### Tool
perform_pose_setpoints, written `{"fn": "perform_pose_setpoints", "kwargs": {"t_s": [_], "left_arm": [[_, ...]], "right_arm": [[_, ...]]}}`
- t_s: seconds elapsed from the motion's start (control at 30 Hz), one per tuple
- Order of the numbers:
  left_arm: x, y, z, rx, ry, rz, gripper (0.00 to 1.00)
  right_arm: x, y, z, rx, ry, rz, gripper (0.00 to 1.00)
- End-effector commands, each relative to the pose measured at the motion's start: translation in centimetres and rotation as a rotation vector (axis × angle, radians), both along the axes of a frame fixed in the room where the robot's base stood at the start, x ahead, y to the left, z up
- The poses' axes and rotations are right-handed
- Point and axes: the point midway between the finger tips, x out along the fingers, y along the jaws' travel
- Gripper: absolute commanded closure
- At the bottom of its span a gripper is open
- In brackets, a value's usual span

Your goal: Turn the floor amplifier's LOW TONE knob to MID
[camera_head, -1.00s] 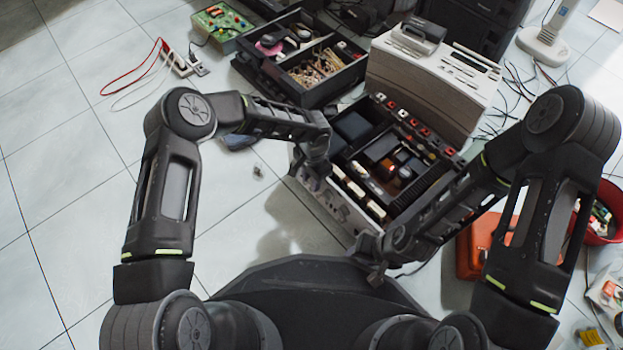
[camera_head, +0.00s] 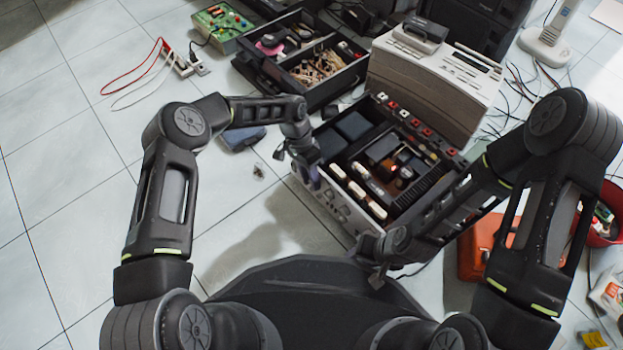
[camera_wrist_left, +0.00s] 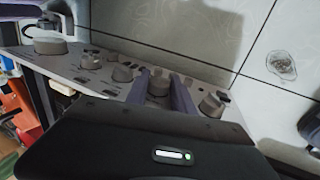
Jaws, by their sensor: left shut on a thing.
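The floor amplifier (camera_head: 334,211) stands with its top open, showing dark parts inside. Its pale front panel faces my body and carries a row of grey knobs, also seen in the left wrist view (camera_wrist_left: 105,50). My left gripper (camera_head: 309,177) is at the panel's left end. In the left wrist view its purplish fingers (camera_wrist_left: 159,92) are shut on a grey knob (camera_wrist_left: 158,80), one on each side. Other knobs stand on either side of it. The lettering is too small to read. My right gripper (camera_head: 374,272) is low before the panel's right end; its jaws are unclear.
A large beige unit (camera_head: 430,85) stands behind the amplifier. A black parts box (camera_head: 345,80) is at the back left. An orange case (camera_head: 485,245) and red bucket (camera_head: 606,225) are at right. Loose cables (camera_head: 520,90) lie at back right. The left floor is mostly clear.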

Motion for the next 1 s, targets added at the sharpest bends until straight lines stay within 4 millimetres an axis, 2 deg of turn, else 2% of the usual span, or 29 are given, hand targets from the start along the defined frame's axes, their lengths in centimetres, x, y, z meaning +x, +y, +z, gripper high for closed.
{"fn": "perform_pose_setpoints", "kwargs": {"t_s": [0.27, 0.3, 0.53, 0.83, 1.0], "left_arm": [[0.0, 0.1, 0.0, -0.006, 0.005, 0.0, 1.0], [0.0, 0.0, 0.0, -0.006, 0.005, 0.0, 0.7], [0.0, 0.0, 0.0, -0.006, 0.004, -0.001, 0.51], [0.1, 0.0, 0.1, -0.005, 0.003, -0.001, 0.49], [0.4, 0.4, 1.6, -0.004, 0.001, 0.0, 0.49]], "right_arm": [[0.0, 0.0, 0.0, 0.0, 0.0, 0.0, 0.64], [0.0, 0.0, 0.0, 0.0, 0.0, 0.0, 0.64], [0.0, 0.0, 0.0, 0.0, 0.0, 0.0, 0.64], [0.0, 0.0, 0.1, 0.0, 0.001, 0.0, 0.64], [-0.1, 0.1, 0.7, -0.001, 0.001, 0.001, 0.64]]}}
